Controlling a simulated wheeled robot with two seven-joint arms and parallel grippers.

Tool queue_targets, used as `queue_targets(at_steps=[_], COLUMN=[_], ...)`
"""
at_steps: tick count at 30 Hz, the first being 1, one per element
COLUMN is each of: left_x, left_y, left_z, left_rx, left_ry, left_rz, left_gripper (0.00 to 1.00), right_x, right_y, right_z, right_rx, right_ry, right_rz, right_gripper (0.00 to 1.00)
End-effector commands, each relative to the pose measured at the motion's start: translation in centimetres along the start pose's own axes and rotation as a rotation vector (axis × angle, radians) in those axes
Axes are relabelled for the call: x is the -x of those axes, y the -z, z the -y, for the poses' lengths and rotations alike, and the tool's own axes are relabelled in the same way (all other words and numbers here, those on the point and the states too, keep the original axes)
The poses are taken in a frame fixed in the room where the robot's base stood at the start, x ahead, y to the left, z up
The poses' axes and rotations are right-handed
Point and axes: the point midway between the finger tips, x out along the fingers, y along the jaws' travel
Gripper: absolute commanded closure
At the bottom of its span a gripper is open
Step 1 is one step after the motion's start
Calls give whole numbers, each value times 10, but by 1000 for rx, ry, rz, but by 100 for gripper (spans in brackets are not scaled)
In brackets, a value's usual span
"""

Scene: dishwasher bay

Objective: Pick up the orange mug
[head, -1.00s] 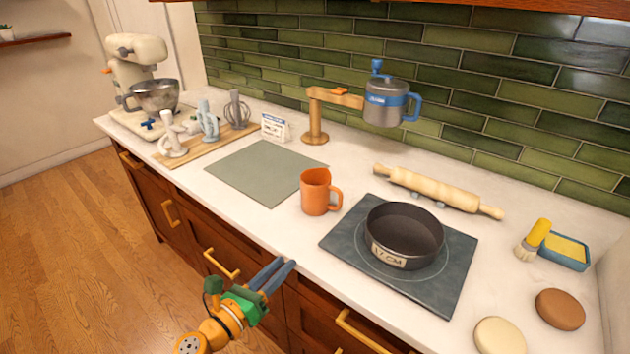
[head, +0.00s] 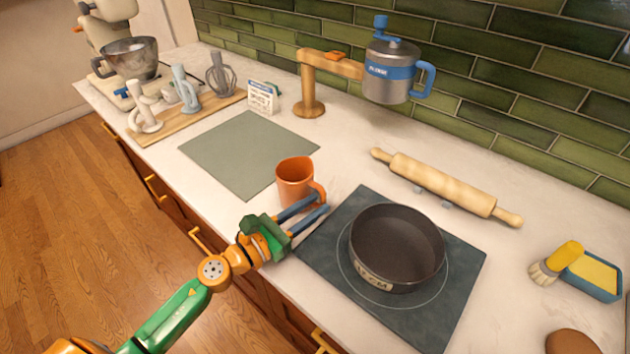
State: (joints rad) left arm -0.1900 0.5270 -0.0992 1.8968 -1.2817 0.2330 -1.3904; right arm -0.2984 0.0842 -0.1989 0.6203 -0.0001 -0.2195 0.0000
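The orange mug (head: 294,182) stands upright on the white counter, between the grey-green mat and the dark cooking plate. Its handle points right. My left gripper (head: 321,204) comes in from the lower left, with its two blue fingers apart in front of the mug. The fingers cover the lower front of the mug, and their tips are by the bottom of the handle. I cannot tell whether they touch it. Nothing shows between the fingers. My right gripper is not in view.
A black pan (head: 397,247) sits on the dark plate (head: 330,243), just right of the gripper. A grey-green mat (head: 247,152) lies left of the mug. A rolling pin (head: 440,184) lies behind the pan. A wooden stand (head: 308,92) holds a grey pot (head: 390,72). Counter behind the mug is clear.

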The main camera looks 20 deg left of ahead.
Motion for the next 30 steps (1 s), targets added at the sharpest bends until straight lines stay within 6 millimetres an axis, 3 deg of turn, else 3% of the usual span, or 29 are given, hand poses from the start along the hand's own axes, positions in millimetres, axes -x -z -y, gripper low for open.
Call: queue_targets(at_steps=[12, 19, 23, 30], left_x=[-66, -70, -70, -70], left_y=[-2, 0, 0, 0], left_z=[0, 0, 0, 0], left_rx=[3, 1, 1, 1], left_ry=[-1, 1, 0, 0], left_rz=[3, 0, 0, 1], left_gripper=[70, 70, 100, 100], right_x=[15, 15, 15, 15], right_y=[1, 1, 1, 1], right_z=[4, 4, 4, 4], right_rx=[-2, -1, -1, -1], right_ry=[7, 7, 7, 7], right_rz=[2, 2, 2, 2], right_gripper=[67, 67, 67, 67])
